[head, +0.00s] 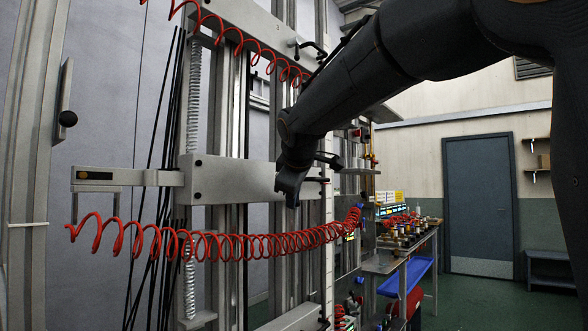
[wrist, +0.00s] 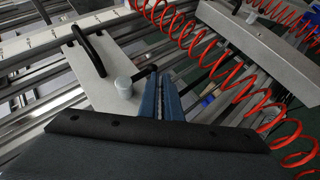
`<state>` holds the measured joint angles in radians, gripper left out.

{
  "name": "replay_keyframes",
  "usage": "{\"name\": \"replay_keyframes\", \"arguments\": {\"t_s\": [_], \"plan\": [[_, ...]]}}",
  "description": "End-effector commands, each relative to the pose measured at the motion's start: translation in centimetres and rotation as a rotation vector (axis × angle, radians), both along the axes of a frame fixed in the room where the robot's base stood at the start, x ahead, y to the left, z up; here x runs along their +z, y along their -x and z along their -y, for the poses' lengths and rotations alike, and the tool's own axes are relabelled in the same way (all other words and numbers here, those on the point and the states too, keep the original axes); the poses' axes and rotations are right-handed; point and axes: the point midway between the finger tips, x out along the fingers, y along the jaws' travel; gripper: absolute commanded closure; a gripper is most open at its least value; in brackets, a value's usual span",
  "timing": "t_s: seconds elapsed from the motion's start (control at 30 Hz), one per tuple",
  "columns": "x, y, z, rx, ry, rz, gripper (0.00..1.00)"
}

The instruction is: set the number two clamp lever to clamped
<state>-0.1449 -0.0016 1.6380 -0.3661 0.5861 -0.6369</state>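A pale grey beam (head: 235,181) runs across the machine at mid height in the head view, with black handles at its right end. My gripper (head: 289,192) is in front of that right end. In the wrist view a pale plate (wrist: 95,68) carries a black bow handle (wrist: 85,42), a round grey hub (wrist: 123,87) and a short black lever (wrist: 143,74) pointing from the hub toward my fingertips. My two blue fingers (wrist: 161,78) lie together with nothing visible between them. The lever's tip is at or just beside them; I cannot tell whether they touch. No number is readable on this beam.
A red coiled hose (head: 225,245) hangs below the beam and also crosses the wrist view (wrist: 215,60). An upper beam (head: 250,30) has another black handle (head: 312,48). A workbench with bottles (head: 405,235) stands behind to the right. Open floor lies before the door (head: 480,205).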

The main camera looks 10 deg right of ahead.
Motion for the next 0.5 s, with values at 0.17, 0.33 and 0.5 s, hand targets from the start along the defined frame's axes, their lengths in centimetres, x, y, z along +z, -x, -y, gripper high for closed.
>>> {"name": "replay_keyframes", "arguments": {"t_s": [0.17, 0.33, 0.5], "plan": [[-0.5, 0.0, -0.1, -0.001, -0.001, -0.009, 1.0], [-0.5, 0.1, -0.3, -0.001, 0.0, -0.009, 1.0], [-0.4, 0.8, -1.7, -0.003, 0.0, -0.004, 1.0]]}}
